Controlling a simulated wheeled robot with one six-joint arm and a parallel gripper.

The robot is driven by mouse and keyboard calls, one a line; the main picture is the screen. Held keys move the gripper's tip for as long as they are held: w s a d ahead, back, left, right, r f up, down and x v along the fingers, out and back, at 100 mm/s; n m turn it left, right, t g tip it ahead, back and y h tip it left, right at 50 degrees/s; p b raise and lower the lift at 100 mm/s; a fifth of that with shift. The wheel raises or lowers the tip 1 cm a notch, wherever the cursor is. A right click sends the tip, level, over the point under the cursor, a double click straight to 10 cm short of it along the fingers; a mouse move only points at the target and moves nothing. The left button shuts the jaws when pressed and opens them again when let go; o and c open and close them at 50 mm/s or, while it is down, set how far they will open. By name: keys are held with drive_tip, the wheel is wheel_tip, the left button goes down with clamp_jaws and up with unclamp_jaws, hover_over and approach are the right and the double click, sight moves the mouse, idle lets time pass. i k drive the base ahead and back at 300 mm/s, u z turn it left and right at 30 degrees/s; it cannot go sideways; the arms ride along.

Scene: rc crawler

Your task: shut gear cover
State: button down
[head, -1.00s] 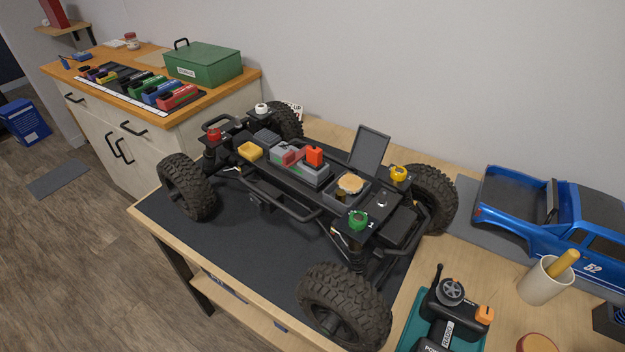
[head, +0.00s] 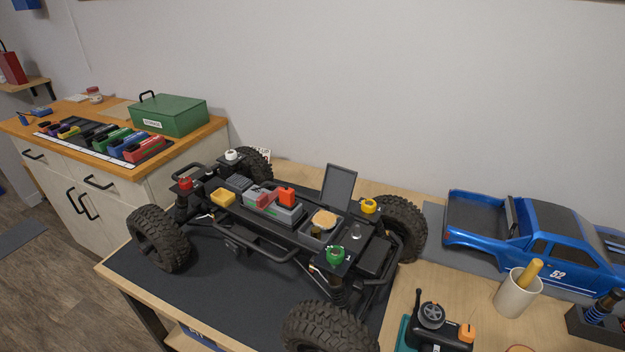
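The gear cover (head: 339,188) is a dark rectangular lid on the crawler chassis (head: 272,222). It stands open, tilted up nearly upright at the back edge of the gear box. Below it, in the open box, a round tan gear (head: 324,219) shows. The chassis stands on its wheels on a dark mat. My gripper is not in view.
Red (head: 185,184), white, yellow (head: 369,206) and green (head: 336,255) caps stand on the chassis corners. A blue truck body (head: 530,240) and a cup (head: 517,292) are at right. A radio transmitter (head: 437,325) is at front right. A green box (head: 170,115) sits on the side cabinet.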

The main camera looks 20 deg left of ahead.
sight(338, 185)
drive_tip(key=u, duration=0.85)
drive_tip(key=k, duration=1.15)
drive_tip(key=u, duration=1.4)
drive_tip(key=i, duration=1.15)
drive_tip(key=z, duration=1.1)
drive_tip(key=i, duration=0.75)
drive_tip(key=z, duration=0.85)
